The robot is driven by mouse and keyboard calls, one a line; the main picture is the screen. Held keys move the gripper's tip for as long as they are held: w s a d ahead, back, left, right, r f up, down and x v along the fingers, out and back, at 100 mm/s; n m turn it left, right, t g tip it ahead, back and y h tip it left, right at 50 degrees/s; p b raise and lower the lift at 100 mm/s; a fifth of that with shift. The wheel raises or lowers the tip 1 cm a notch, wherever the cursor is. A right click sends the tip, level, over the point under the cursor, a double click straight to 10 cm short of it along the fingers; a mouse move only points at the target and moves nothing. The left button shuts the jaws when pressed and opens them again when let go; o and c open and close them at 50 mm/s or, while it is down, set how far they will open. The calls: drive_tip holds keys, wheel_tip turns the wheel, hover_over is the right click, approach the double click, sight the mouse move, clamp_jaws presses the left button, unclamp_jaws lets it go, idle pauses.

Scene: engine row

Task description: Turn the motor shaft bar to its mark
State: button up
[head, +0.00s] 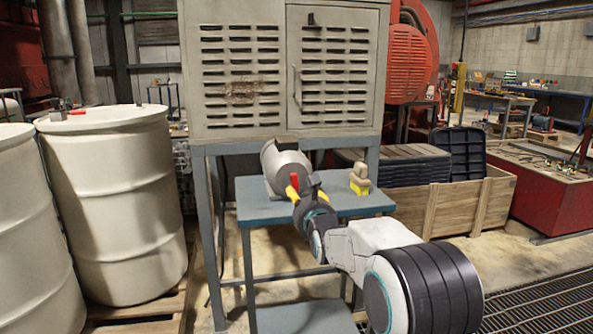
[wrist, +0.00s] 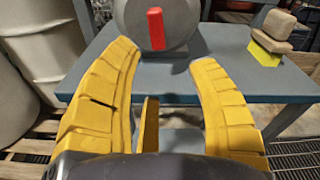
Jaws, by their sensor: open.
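The motor (head: 280,163) is a grey cylinder lying on a small blue-grey table, and its round end fills the top middle of the wrist view (wrist: 185,28). The shaft bar (wrist: 155,28) is short and red, and stands about upright in the wrist view. In the head view the bar (head: 295,182) shows beside my gripper's yellow fingers. My gripper (wrist: 163,56) is open, with its fingers spread left and right below the bar. Nothing is between the fingertips, and the bar looks apart from them. I cannot make out a mark on the motor.
The table (head: 238,214) has some free top. A tan block on a yellow base (head: 360,181) stands at its right. A louvred metal cabinet (head: 240,75) stands just behind and above. White drums (head: 110,200) are at left, a wooden crate (head: 460,208) at right.

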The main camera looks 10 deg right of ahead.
sight(297, 182)
drive_tip(key=n, duration=0.7)
drive_tip(key=w+r+n, duration=0.1)
drive_tip(key=n, duration=0.6)
drive_tip(key=r+n+t, duration=0.1)
drive_tip(key=n, duration=0.7)
drive_tip(key=shift+w, duration=0.15)
drive_tip(key=n, duration=0.7)
drive_tip(key=shift+r+n, duration=0.15)
drive_tip(key=shift+n, duration=0.25)
drive_tip(key=n, duration=0.4)
drive_tip(key=shift+w, duration=0.45)
drive_tip(key=shift+w+b, duration=0.9)
drive_tip(key=shift+w, duration=2.3)
